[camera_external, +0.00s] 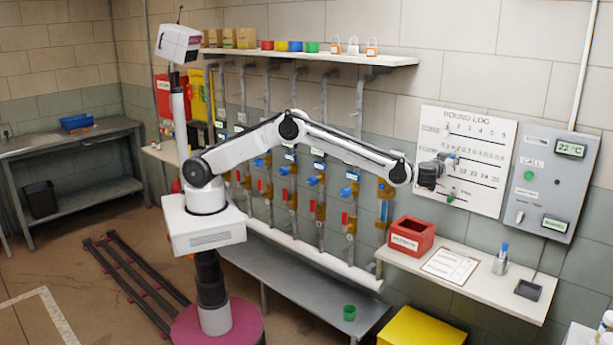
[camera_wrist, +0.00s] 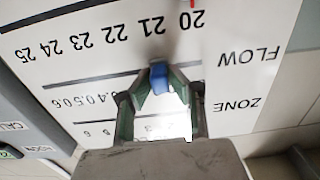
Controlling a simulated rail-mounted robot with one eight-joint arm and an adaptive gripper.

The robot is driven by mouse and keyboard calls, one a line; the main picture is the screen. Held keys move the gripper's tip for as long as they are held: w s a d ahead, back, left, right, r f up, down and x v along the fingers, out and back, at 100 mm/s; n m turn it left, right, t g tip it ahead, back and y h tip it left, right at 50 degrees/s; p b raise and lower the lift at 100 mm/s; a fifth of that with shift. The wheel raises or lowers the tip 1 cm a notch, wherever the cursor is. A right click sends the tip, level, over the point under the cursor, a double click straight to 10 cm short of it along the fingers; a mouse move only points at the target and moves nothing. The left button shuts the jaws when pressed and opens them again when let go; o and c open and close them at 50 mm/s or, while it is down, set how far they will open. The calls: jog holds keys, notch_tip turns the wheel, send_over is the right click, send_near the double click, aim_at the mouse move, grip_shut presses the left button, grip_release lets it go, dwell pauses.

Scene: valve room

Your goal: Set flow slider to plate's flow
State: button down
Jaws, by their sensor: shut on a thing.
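The white ROUND LOG board (camera_external: 485,140) hangs on the wall, with rows of numbers and dark slots. In the wrist view the board (camera_wrist: 95,52) is upside down, with the labels FLOW and ZONE at right. My gripper (camera_external: 450,160) is at the board's left part. In the wrist view my gripper (camera_wrist: 160,88) has its fingertips around a blue slider knob (camera_wrist: 159,75), at the line by the FLOW numbers. Numbers near 0.4 to 0.6 show to the left of the fingers; those behind the gripper are hidden. Small white plates (camera_external: 318,166) on the pipes are too small to read.
A grey call panel (camera_external: 545,185) is right of the board. Below, a white shelf (camera_external: 480,288) holds a red box (camera_external: 410,236), a clipboard (camera_external: 450,265) and a cup of pens (camera_external: 501,262). Pipes with blue and red valves stand left of the board.

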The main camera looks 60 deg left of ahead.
jog(key=c, duration=1.6)
grip_release()
jog(key=shift+c, duration=0.2)
jog(key=v, duration=1.2)
jog(key=shift+r, duration=0.1)
